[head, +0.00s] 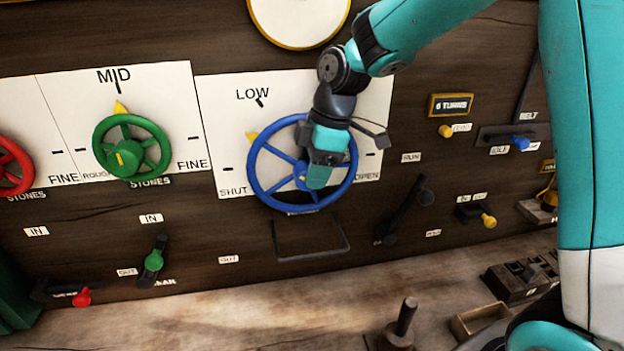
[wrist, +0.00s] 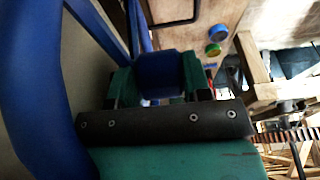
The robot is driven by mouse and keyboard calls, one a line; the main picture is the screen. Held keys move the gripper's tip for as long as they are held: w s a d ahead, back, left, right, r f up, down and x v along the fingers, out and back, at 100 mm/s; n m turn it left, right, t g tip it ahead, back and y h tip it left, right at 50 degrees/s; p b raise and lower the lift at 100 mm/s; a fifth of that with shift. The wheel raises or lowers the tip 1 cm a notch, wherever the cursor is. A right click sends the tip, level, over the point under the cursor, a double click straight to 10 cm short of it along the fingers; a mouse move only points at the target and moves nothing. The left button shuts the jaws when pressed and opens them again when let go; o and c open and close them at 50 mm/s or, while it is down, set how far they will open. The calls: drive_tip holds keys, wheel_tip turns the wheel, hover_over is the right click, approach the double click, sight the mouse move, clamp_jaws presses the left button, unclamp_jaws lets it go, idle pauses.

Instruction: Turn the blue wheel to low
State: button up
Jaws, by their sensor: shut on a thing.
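The blue wheel (head: 254,184) is mounted on a white dial plate (head: 222,105) in the head view. Its yellow pointer (head: 252,136) sits left of the LOW mark (head: 260,102), between SHUT and LOW. My gripper (head: 318,178) is at the wheel's middle right and covers part of its spokes and hub. In the wrist view my gripper (wrist: 160,80) is shut on a blue part of the wheel (wrist: 160,68). I cannot tell whether that part is a spoke or the hub. The wheel's rim runs down the left of the wrist view.
A green wheel (head: 103,133) points to MID on the left, with a red wheel (head: 9,160) beyond it. A dark bar handle (head: 312,257) lies below the blue wheel. A dark lever (head: 403,208) stands to its right. A wooden ledge (head: 250,300) runs below.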

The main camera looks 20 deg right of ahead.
drive_tip(key=shift+d+f+t+y+b, duration=0.2)
drive_tip(key=shift+y+b, duration=0.5)
drive_tip(key=shift+y, duration=0.35)
drive_tip(key=shift+d+f+t+y+b, duration=0.1)
drive_tip(key=shift+t+y+b, duration=0.1)
drive_tip(key=shift+y+b, duration=0.65)
drive_tip(key=shift+a, duration=0.1)
drive_tip(key=o, duration=0.9)
drive_tip(key=v, duration=1.2)
drive_tip(key=shift+d+f, duration=0.15)
drive_tip(key=shift+d, duration=0.15)
drive_tip(key=shift+a+b, duration=0.1)
drive_tip(key=shift+b, duration=0.2)
